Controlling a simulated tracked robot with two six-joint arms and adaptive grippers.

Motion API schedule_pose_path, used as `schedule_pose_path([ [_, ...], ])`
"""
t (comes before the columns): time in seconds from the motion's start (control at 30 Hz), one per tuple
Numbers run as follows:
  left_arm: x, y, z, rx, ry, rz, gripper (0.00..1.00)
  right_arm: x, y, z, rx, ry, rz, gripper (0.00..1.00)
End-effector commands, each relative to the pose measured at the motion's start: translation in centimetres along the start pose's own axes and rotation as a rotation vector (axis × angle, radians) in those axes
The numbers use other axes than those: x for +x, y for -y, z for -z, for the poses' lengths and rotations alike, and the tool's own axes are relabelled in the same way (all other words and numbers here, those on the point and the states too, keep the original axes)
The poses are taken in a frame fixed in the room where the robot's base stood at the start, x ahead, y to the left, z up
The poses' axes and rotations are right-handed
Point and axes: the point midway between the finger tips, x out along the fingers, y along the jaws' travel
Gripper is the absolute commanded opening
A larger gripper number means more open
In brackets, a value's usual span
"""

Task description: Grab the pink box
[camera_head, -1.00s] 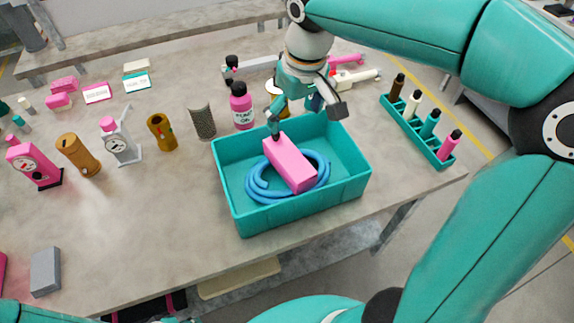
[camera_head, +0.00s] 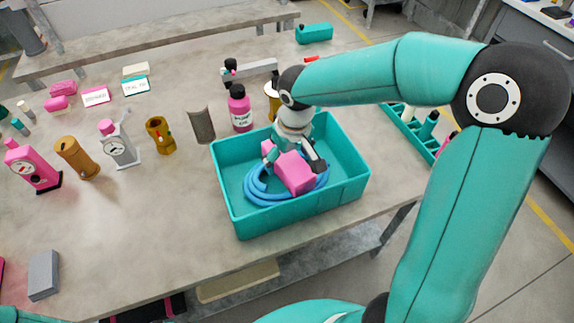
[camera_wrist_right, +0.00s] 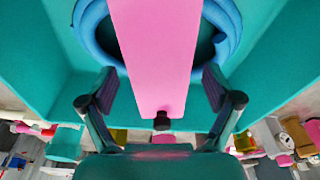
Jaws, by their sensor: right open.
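The pink box (camera_head: 297,177) lies on a coiled blue hose (camera_head: 257,190) inside the teal tray (camera_head: 240,226). My right gripper (camera_head: 293,160) is open over the far part of the box, with one finger on each side. In the right wrist view, the long pink face of the box (camera_wrist_right: 155,55) runs between the two spread fingers of my right gripper (camera_wrist_right: 161,90). Gaps show between the fingers and the box. A small black knob (camera_wrist_right: 161,121) is at the near end of the box. My left gripper is not in view.
The tray walls surround the box and hose.

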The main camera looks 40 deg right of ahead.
Motion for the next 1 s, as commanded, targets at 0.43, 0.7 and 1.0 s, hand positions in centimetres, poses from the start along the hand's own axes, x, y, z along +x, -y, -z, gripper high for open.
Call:
schedule_pose_path([
  [0.43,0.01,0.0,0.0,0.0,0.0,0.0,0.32,1.02,-0.01,0.0,0.0,-0.001,0.0,0.73],
  [0.7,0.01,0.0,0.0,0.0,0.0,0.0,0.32,0.99,-0.01,0.01,0.0,-0.001,0.0,0.28],
  [1.0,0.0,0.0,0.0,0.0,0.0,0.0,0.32,0.9,0.0,0.06,0.0,-0.002,0.0,0.19],
])
